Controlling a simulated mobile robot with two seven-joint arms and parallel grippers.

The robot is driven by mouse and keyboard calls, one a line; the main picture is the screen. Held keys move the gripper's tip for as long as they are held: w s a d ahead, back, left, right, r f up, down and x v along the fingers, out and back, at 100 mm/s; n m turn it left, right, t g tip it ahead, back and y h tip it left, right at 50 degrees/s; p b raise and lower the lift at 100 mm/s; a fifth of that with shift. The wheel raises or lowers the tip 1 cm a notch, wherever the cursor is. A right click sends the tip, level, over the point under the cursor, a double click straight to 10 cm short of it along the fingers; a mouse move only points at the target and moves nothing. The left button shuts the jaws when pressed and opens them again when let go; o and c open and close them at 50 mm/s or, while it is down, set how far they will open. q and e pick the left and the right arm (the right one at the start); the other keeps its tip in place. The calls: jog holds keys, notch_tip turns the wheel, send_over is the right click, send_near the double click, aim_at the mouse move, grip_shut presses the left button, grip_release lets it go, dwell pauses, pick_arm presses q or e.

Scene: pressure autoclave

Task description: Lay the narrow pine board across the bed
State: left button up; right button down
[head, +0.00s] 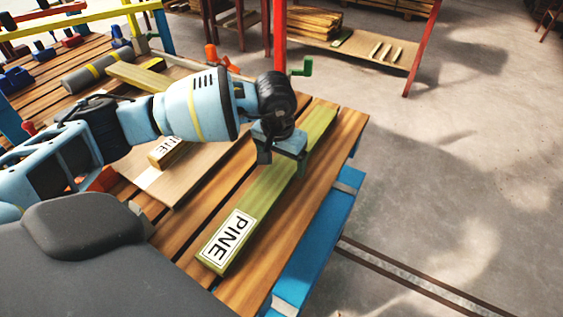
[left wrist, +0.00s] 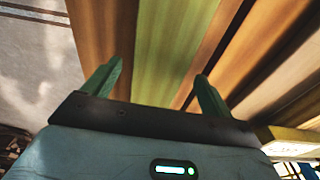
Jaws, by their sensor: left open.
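A long, narrow greenish board (head: 262,200) with a white PINE label lies flat on the slatted wooden bed (head: 318,195), running lengthwise near its right edge. My left gripper (head: 283,157) is over the far half of this board, with its fingers pointing down. In the left wrist view the fingers (left wrist: 157,85) are spread apart. The green board (left wrist: 168,50) passes between them, and I see no contact. My right gripper is not in view.
A pale flat sheet (head: 185,185) lies left of the board. A grey cylinder with yellow bands (head: 98,72) and another pale board (head: 137,77) lie farther back. A red post (head: 279,35) stands behind the gripper. Open concrete floor (head: 450,170) is at the right.

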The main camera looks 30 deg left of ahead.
aim_at(279, 172)
pick_arm(q)
notch_tip(279, 172, up, 11)
jog(key=s, duration=0.1)
jog(key=shift+s+f+p, duration=0.15)
jog(key=shift+f+p, duration=0.05)
jog(key=shift+p, duration=0.2)
